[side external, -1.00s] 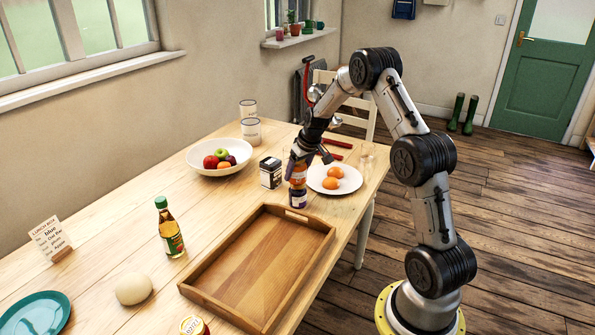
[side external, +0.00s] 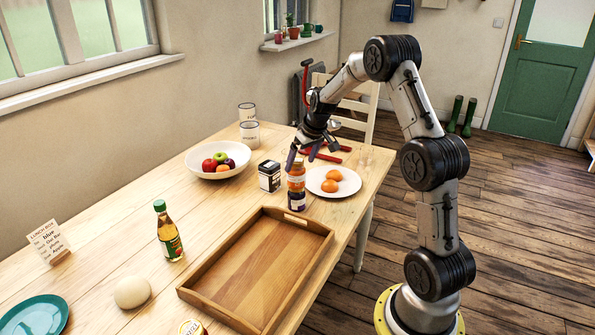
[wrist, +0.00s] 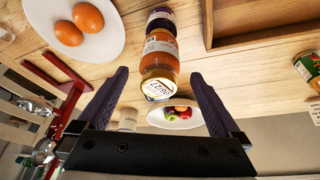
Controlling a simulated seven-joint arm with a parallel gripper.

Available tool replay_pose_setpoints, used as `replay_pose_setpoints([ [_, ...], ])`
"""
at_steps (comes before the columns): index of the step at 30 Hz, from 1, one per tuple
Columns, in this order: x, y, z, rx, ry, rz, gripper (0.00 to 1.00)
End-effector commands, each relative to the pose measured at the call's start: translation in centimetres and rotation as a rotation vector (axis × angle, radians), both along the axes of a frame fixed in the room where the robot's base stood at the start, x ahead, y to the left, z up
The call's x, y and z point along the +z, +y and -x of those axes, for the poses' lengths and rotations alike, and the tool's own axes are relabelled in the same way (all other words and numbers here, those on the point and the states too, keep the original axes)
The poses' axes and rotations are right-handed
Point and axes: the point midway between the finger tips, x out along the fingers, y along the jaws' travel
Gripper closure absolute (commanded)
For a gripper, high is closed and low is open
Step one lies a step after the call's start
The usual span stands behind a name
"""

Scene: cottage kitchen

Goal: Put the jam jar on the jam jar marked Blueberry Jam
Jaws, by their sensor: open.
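An orange jam jar (side external: 296,176) stands upright on top of a dark jam jar (side external: 296,201) on the table. The two touch and look lined up. The wrist view also shows the orange jar (wrist: 160,62) with its lid towards me, and the dark jar (wrist: 161,20) behind it. The writing on the dark jar's label is too small to read. My gripper (side external: 303,161) is open and empty just above the upper jar. In the wrist view its two fingers (wrist: 160,88) are spread on either side of the upper jar's lid, apart from it.
A white plate with two eggs (side external: 331,181) stands close at the right of the jars. A black tin (side external: 269,175) is at their left, with a fruit bowl (side external: 218,160) beyond. A wooden tray (side external: 322,229) lies in front. A bottle (side external: 168,233) stands left of the tray.

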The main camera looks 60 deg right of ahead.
Motion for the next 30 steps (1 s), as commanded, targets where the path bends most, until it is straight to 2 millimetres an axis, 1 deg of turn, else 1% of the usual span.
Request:
replay_pose_setpoints([
  [1, 1.1, 0.1, 0.4, -0.001, -0.003, 0.003, 0.00],
  [6, 3.6, 0.5, 1.4, -0.002, -0.003, 0.001, 0.00],
  [11, 4.9, 0.8, 1.9, -0.001, -0.001, 0.001, 0.00],
  [14, 5.9, 1.9, 2.1, 0.010, -0.002, 0.002, 0.00],
  [17, 8.1, 5.1, 2.4, 0.043, -0.012, 0.007, 0.00],
  [20, 11.1, 10.2, 3.8, 0.095, -0.024, 0.013, 0.00],
  [21, 12.2, 12.6, 4.7, 0.118, -0.028, 0.013, 0.00],
  [23, 13.6, 15.9, 6.4, 0.152, -0.035, 0.015, 0.00],
  [24, 14.3, 18.0, 7.8, 0.174, -0.038, 0.015, 0.00],
  [26, 15.3, 20.9, 9.9, 0.207, -0.047, 0.017, 0.00],
  [27, 15.7, 22.7, 11.5, 0.228, -0.052, 0.019, 0.00],
  [29, 16.0, 25.0, 14.0, 0.259, -0.060, 0.019, 0.00],
  [30, 16.1, 26.4, 15.7, 0.280, -0.065, 0.020, 0.00],
])
